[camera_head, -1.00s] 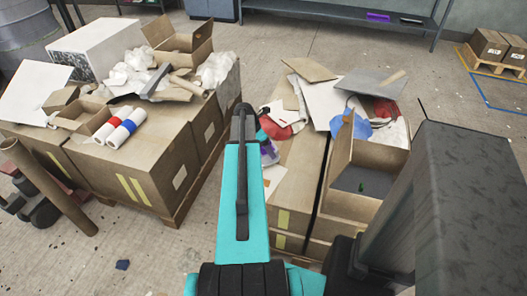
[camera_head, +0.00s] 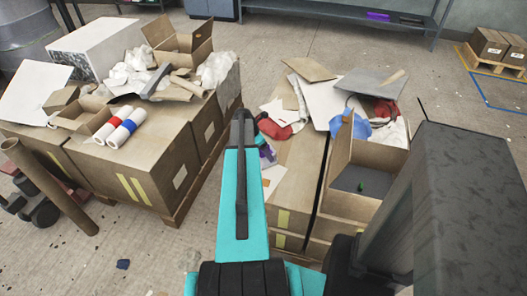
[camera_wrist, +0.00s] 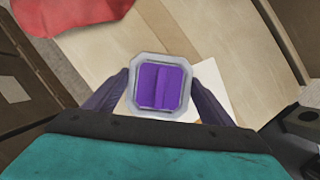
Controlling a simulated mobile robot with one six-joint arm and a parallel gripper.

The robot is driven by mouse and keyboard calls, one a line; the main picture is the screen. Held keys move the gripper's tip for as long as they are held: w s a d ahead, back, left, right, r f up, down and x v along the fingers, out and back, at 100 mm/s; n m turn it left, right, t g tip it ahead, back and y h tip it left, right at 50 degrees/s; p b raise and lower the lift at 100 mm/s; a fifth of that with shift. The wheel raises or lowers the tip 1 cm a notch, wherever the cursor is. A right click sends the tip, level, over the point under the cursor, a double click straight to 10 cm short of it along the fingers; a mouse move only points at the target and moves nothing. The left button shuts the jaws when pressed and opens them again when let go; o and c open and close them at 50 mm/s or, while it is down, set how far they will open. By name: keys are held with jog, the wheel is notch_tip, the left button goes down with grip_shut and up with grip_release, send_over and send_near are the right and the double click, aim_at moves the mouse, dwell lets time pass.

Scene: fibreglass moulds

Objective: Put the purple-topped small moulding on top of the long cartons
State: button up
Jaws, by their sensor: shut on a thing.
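The purple-topped small moulding (camera_wrist: 160,88) shows in the wrist view as a pale, chamfered square rim around a purple face. My gripper (camera_wrist: 161,92) is shut on it, with a dark purple finger on either side. The long cartons (camera_head: 296,185) stand side by side right of my arm in the head view. A carton top (camera_wrist: 232,50) lies under the moulding in the wrist view; the gap between them is hard to judge. In the head view my arm hides most of the gripper, and only a bit of purple shows beside it.
Loose boards (camera_head: 318,100), red cloth (camera_head: 275,128) and blue material (camera_head: 372,130) clutter the cartons' far part. An open box (camera_head: 367,178) stands at their right. Another loaded carton stack (camera_head: 150,165) stands at the left. The near strip of the carton top is mostly bare.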

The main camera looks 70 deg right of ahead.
jog(key=shift+f, duration=0.25)
jog(key=o, duration=1.2)
jog(key=shift+r, duration=0.15)
jog(key=shift+b+v, duration=0.6)
jog(key=shift+v, duration=5.35)
jog(key=shift+w+a, duration=0.1)
jog(key=shift+a, duration=0.1)
